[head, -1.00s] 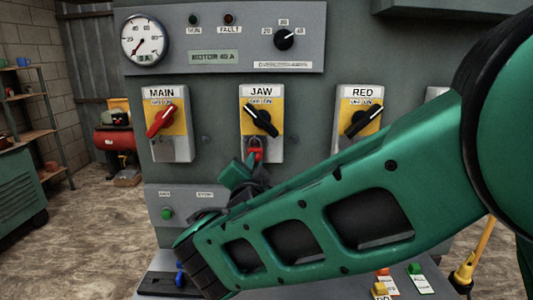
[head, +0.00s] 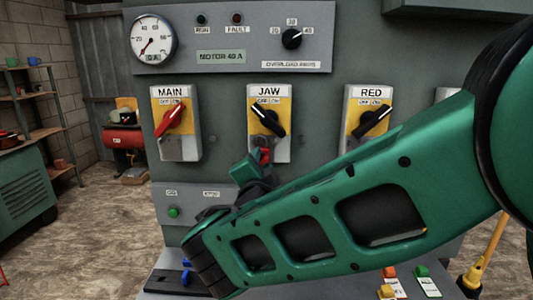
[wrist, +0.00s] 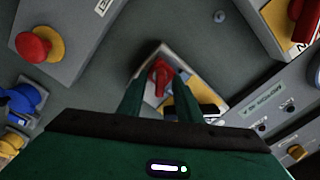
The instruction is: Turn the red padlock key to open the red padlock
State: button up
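The red padlock (head: 265,155) hangs below the black handle of the JAW switch (head: 256,140). In the head view my gripper (head: 253,163) is just below it and covers much of it. In the wrist view the red padlock (wrist: 159,77) shows between and beyond the tips of my two green fingers (wrist: 158,88). The fingers are apart, with a gap between them. I cannot make out the key on its own, nor whether a finger touches the padlock.
The MAIN switch (head: 176,122) with a red handle is left of JAW, and the RED switch (head: 367,122) is right. A box with a green button (head: 173,212) sits below MAIN. A ledge with coloured padlocks or tags (head: 421,271) lies low in front.

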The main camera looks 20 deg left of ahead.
jog(key=shift+s, duration=0.1)
dwell(0.4)
jog(key=v, duration=0.8)
dwell(1.2)
